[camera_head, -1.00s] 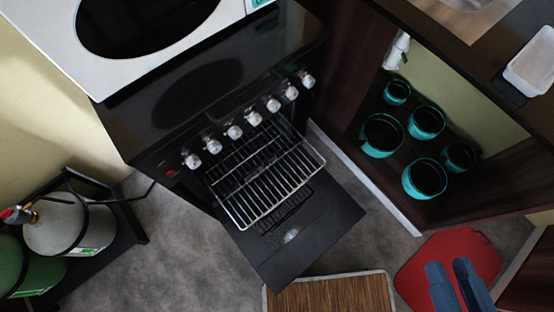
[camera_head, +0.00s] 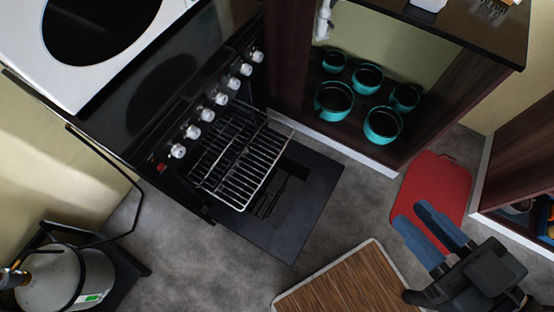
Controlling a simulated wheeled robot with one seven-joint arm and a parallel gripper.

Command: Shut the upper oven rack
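The black oven (camera_head: 150,110) stands at the left with its door (camera_head: 297,214) folded down open. The upper oven rack (camera_head: 240,178), a silver wire grid, is pulled out and sticks out over the open door. Its inner end is inside the dark oven. A second rack seems to show dimly below it, partly hidden. My gripper (camera_head: 424,234) is at the lower right, with two blue fingers apart and nothing between them. It is well away from the rack, above the floor by a red board.
A wooden board (camera_head: 345,283) and a red board (camera_head: 438,185) lie at the lower right. Teal pots (camera_head: 333,97) stand in the open cabinet right of the oven. A gas cylinder (camera_head: 62,278) stands at the lower left. Grey floor lies clear around the oven door.

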